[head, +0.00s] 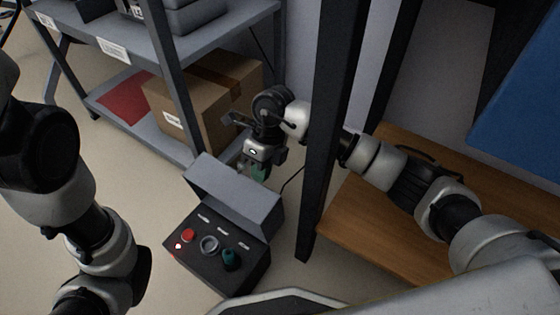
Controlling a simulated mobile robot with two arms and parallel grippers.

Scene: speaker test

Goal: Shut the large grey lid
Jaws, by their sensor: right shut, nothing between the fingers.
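The large grey lid (236,191) stands raised, tilted back, at the rear edge of a dark control box (212,265) on the floor. The open box shows a red button (188,235), a grey ring-shaped control (209,244) and a teal knob (231,259). My right gripper (256,172) is shut and empty, just behind the lid's upper edge. The lid partly hides its fingertips, so I cannot tell whether they touch it. My left arm comes in at the left, but its gripper is out of view.
A grey metal shelf (152,45) with a cardboard box (222,95) and a red sheet (124,97) stands behind. A dark upright post (325,150) rises right of the control box, beside a wooden tabletop (345,228). Bare floor (140,175) lies left of the control box.

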